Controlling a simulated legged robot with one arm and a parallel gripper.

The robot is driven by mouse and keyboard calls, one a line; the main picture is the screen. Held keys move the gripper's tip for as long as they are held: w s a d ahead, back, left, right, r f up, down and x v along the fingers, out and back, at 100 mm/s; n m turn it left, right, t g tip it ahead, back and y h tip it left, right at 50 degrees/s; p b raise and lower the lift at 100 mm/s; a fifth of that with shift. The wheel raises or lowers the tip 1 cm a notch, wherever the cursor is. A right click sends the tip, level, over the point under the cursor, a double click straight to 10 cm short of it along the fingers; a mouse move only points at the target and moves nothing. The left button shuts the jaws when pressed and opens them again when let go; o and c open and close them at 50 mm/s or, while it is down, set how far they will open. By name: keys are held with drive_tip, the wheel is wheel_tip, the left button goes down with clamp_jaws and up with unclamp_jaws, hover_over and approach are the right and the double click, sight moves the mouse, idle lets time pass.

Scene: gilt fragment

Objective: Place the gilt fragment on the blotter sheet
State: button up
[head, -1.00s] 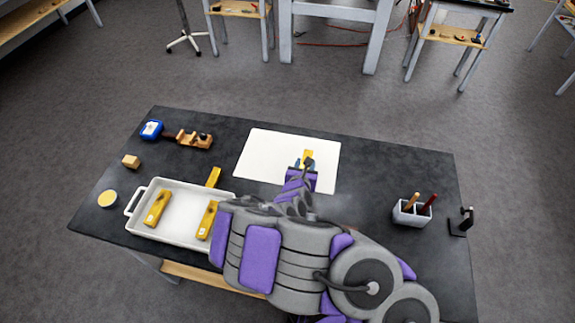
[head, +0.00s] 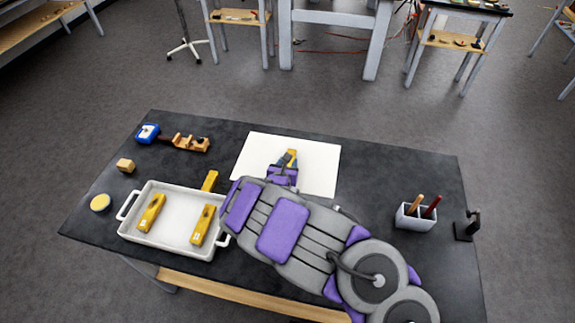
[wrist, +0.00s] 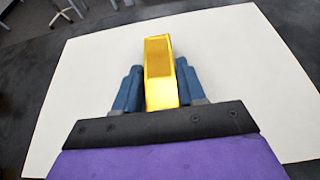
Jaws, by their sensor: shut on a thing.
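The gilt fragment (wrist: 159,75) is a gold bar between the two blue fingers of my gripper (wrist: 155,88) in the wrist view. It also shows small at the fingertips in the head view (head: 291,156). My gripper is shut on it, over the white blotter sheet (head: 322,160). The sheet fills most of the wrist view (wrist: 80,80) behind the fragment. I cannot tell whether the fragment touches the sheet.
A white tray (head: 151,234) at the left holds gold bars (head: 151,213), with another (head: 210,181) at its far edge. A pen holder (head: 410,216) and a dark stand (head: 466,226) are at the right. A blue item (head: 148,133), wooden block (head: 126,166) and round yellow-topped item (head: 100,203) are at left.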

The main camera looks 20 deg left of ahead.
drive_tip(key=shift+a, duration=0.6)
drive_tip(key=o, duration=0.7)
drive_tip(key=shift+a+f, duration=0.1)
drive_tip(key=shift+a, duration=0.1)
drive_tip(key=o, duration=0.3)
drive_tip(key=shift+d, duration=0.15)
drive_tip(key=shift+o, duration=0.2)
drive_tip(key=shift+d+r, duration=0.2)
drive_tip(key=shift+d, duration=0.3)
drive_tip(key=shift+s+a+r, duration=0.15)
drive_tip(key=shift+s+a, duration=0.05)
drive_tip(key=shift+s, duration=0.3)
drive_tip(key=p+v, duration=0.3)
drive_tip(key=v, duration=0.6)
drive_tip(key=shift+s+d+r, duration=0.1)
drive_tip(key=shift+s, duration=0.1)
drive_tip(key=shift+s+a+r, duration=0.15)
drive_tip(key=shift+s+a, duration=0.1)
drive_tip(key=shift+s, duration=0.5)
